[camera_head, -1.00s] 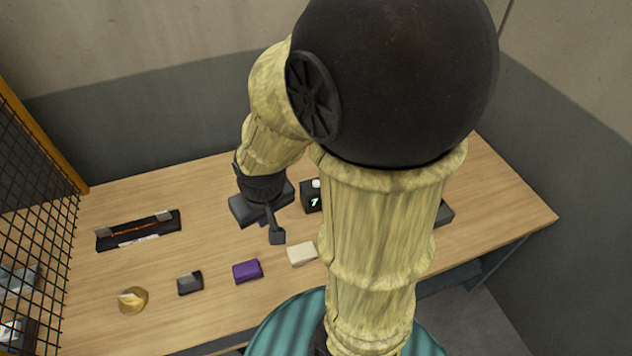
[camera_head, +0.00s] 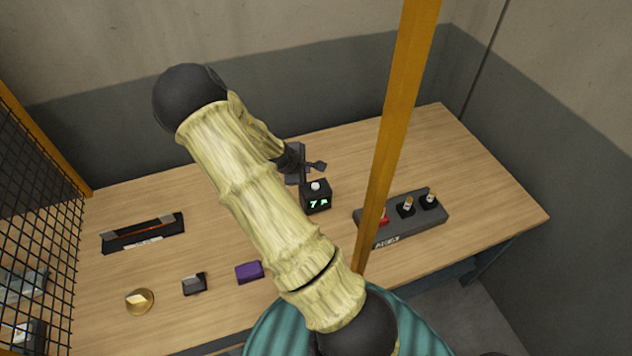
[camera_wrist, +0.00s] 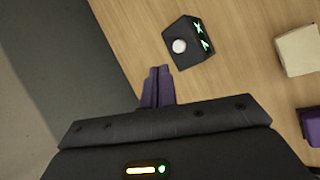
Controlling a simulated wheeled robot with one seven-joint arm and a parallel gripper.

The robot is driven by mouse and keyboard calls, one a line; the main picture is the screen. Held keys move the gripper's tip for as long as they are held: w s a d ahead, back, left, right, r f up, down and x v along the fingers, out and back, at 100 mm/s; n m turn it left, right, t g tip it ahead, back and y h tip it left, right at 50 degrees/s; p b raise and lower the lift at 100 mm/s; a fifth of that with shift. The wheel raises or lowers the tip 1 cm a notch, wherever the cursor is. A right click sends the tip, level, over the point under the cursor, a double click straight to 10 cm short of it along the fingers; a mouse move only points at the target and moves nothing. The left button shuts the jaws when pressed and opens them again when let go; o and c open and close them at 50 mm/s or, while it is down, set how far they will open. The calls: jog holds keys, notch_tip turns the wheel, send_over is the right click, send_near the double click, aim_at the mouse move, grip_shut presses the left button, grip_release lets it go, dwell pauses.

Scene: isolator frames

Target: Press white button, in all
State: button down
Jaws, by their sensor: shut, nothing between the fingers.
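The white button (camera_head: 315,186) is a small round knob on top of a black box (camera_head: 322,197) with green characters on its front. In the wrist view the white button (camera_wrist: 179,46) and the box (camera_wrist: 193,59) lie just beyond my fingertips. My gripper (camera_head: 303,181) is shut and empty, close beside the box on its left and far side. In the wrist view its purple fingers (camera_wrist: 160,70) are together, pointing toward the box. They appear apart from the button; their height over it is hard to tell.
A grey holder (camera_head: 440,215) with several small items stands right, partly behind an orange post (camera_head: 400,90). A black tray (camera_head: 142,233), yellow round piece (camera_head: 139,301), grey block (camera_head: 194,284) and purple block (camera_head: 249,272) lie left. A cream block (camera_wrist: 298,50) shows in the wrist view.

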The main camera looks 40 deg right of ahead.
jog(key=d+n+h, duration=0.1)
jog(key=w+d+n+h, duration=0.1)
jog(key=d+n, duration=0.1)
jog(key=shift+w+d, duration=0.2)
jog(key=shift+d, duration=0.1)
jog(key=b, duration=0.7)
send_over(313, 187)
notch_tip(313, 187, down, 7)
jog(key=shift+r, duration=0.15)
jog(key=shift+f+b, duration=0.3)
jog(key=shift+f, duration=0.8)
dwell(0.7)
